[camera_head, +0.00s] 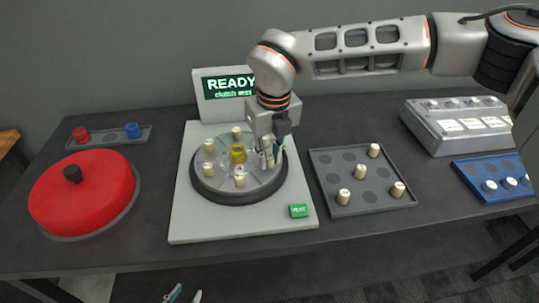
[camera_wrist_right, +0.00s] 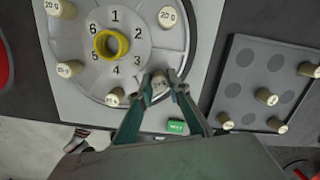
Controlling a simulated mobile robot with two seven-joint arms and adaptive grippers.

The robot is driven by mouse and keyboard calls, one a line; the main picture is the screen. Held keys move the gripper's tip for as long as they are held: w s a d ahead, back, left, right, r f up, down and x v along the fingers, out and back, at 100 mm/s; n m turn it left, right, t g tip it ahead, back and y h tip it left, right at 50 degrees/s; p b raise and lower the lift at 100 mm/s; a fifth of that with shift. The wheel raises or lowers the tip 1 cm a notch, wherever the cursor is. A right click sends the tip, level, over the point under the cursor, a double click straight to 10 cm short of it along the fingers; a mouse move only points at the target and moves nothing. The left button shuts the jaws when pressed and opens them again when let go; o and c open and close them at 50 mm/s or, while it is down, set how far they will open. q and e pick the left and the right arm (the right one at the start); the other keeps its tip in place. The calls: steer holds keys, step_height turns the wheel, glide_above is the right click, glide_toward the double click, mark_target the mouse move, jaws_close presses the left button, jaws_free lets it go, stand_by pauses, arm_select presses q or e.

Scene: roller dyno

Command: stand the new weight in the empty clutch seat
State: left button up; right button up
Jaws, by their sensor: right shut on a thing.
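The round clutch (camera_head: 238,196) lies on a pale grey base, with a yellow hub (camera_head: 238,153) and seats numbered 1 to 6. Several cream weights (camera_head: 240,180) stand around its rim. My right gripper (camera_head: 268,160) is over the clutch's right side. In the wrist view the right gripper (camera_wrist_right: 160,80) is shut on a cream weight (camera_wrist_right: 159,84), beside the number 3. I cannot tell whether this weight touches the seat, which it and the fingers hide. My left gripper (camera_head: 185,295) shows only its teal fingertips at the bottom edge, apart and empty.
A grey tray (camera_head: 328,171) with several weights stands right of the clutch. A green button (camera_head: 299,211) is at the base's front right. A red cover (camera_head: 90,200) lies at left. The screen (camera_head: 229,86) reads READY. A grey device (camera_head: 455,127) and blue tray (camera_head: 480,172) stand far right.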

steer(key=shift+f+b, duration=0.35)
steer(key=shift+f, duration=0.25)
steer(key=o, duration=0.9)
steer(key=shift+c, duration=0.2)
steer(key=o, duration=0.5)
steer(key=shift+r, duration=0.15)
steer(key=shift+r+p, duration=1.75)
steer(key=shift+r, duration=1.65)
